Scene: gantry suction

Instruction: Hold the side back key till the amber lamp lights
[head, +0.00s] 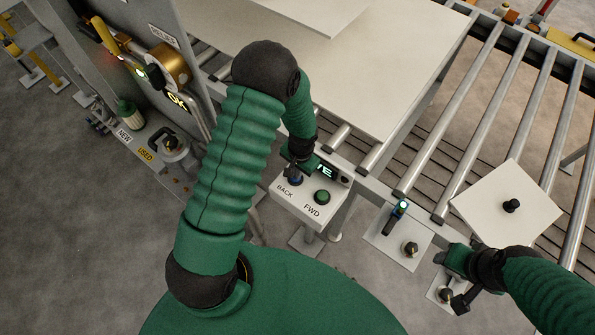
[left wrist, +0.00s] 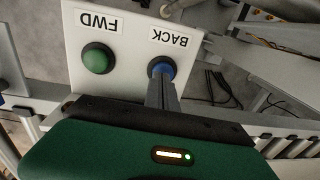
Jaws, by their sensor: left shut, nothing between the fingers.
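A pale control box (head: 282,196) carries a blue key marked BACK and a green key (head: 322,197) marked FWD. My left gripper (head: 295,177) is shut and empty, pointing down at the BACK key. In the left wrist view its closed fingertips (left wrist: 160,78) meet the blue BACK key (left wrist: 162,67), seemingly touching it; how far the key is pressed I cannot tell. The green key (left wrist: 98,58) stands clear beside it. I cannot pick out a lit amber lamp on the box. My right gripper (head: 452,258) is at the lower right, its fingers unclear.
A roller conveyor (head: 440,150) with large pale sheets (head: 400,60) lies behind the box. Plates with black knobs (head: 410,249) and a lit handle (head: 396,215) stand to its right.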

